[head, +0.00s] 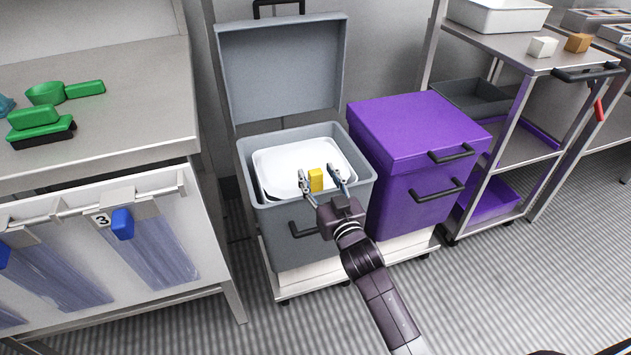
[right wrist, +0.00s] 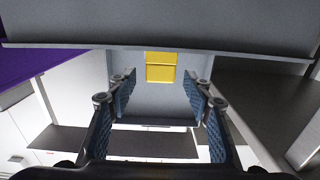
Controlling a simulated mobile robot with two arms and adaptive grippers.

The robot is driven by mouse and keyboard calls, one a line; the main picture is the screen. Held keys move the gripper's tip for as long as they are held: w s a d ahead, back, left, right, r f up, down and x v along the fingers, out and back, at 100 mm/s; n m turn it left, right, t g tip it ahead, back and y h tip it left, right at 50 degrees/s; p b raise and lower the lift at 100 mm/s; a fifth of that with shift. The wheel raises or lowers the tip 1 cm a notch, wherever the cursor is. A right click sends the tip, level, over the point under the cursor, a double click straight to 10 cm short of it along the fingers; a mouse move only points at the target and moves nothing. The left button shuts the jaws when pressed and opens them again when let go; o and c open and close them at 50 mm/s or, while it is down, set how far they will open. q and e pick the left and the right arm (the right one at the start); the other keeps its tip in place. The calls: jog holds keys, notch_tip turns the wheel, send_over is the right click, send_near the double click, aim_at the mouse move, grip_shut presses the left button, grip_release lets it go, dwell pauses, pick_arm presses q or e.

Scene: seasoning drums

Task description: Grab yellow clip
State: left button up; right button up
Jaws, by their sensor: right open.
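The yellow clip (head: 316,180) is a small block at the front of the open grey drum (head: 248,165), seen against the white liner or tray (head: 285,160) inside. In the right wrist view the yellow clip (right wrist: 161,66) shows ahead, centred beyond the fingertips against a grey surface. I cannot tell what it rests on. My right gripper (head: 320,177) is open at the drum's front rim. Its fingers appear on either side of the clip in the head view, and no contact shows. In the right wrist view the space between its fingers (right wrist: 158,90) is empty. My left gripper is not in view.
The drum's grey lid (head: 280,70) stands open behind it. A closed purple drum (head: 420,130) is close on the right. A shelf cart (head: 510,50) stands at right. The striped floor in front is clear.

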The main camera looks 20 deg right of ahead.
jog(key=shift+w+f, duration=0.1)
jog(key=shift+w, duration=0.9)
jog(key=c, duration=1)
jog(key=shift+c, duration=0.2)
